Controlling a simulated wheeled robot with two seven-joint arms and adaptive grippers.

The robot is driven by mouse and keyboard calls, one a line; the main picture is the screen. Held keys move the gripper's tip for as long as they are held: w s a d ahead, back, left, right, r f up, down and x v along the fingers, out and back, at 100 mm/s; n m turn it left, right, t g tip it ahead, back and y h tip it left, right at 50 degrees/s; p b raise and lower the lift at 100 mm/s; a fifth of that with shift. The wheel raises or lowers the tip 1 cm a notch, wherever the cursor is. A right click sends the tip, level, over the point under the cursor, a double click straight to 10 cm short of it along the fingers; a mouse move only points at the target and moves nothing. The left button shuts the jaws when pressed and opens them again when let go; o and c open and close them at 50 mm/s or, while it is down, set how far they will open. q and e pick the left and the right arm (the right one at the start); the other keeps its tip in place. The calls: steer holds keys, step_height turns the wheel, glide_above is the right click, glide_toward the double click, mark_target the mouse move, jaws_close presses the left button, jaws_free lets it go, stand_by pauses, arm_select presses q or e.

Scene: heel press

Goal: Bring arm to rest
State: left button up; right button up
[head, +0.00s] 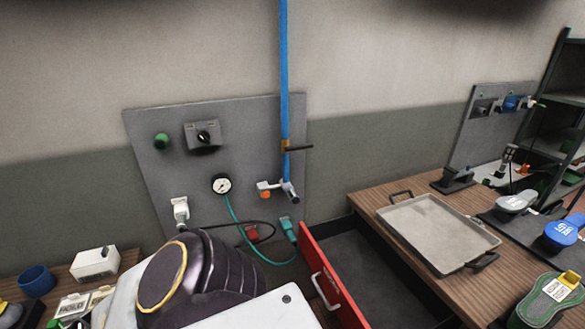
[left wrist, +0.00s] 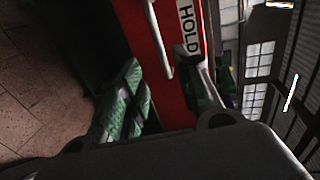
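My left gripper (left wrist: 163,62) shows only in the left wrist view. Its two fingers are apart, with a green ribbed pad on the left one, and I see nothing held between them. Beyond the fingers is the red drawer front (left wrist: 150,40), with a pale bar handle and a label reading HOLD. I cannot tell how far the fingertips are from it. In the head view the red drawer front (head: 335,290) stands out from the bench, and the grey drawer inside is open to view. My right gripper is in neither view.
A wooden bench (head: 365,200) at right carries a grey tray (head: 430,228), a blue-topped item (head: 563,232) and a green item (head: 550,300). A wall panel (head: 155,125) holds a gauge (head: 221,184) and hoses. At left are a blue cup (head: 36,281) and white box (head: 95,263).

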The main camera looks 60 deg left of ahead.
arm_select(q)
steer(key=shift+f, duration=0.1)
steer(key=s+d+f+n+g+y, duration=0.1)
steer(key=s+d+f+n+g, duration=0.15)
steer(key=f, duration=0.55)
steer(key=s+d+f+n+g, duration=0.15)
steer(key=f+n, duration=0.25)
steer(key=f, duration=0.4)
steer(key=s+d+f+n+g+y, duration=0.1)
steer(key=s+d+f+n+g, duration=0.15)
steer(key=f, duration=0.65)
steer(key=s+d+f+n+g+h, duration=0.1)
steer(key=s+d+f+n+g, duration=0.6)
steer(key=s+d+f, duration=0.4)
steer(key=d+f+g, duration=0.1)
steer(key=d+f, duration=0.3)
steer(key=f, duration=0.1)
steer(key=shift+n, duration=0.3)
steer(key=shift+s, duration=0.15)
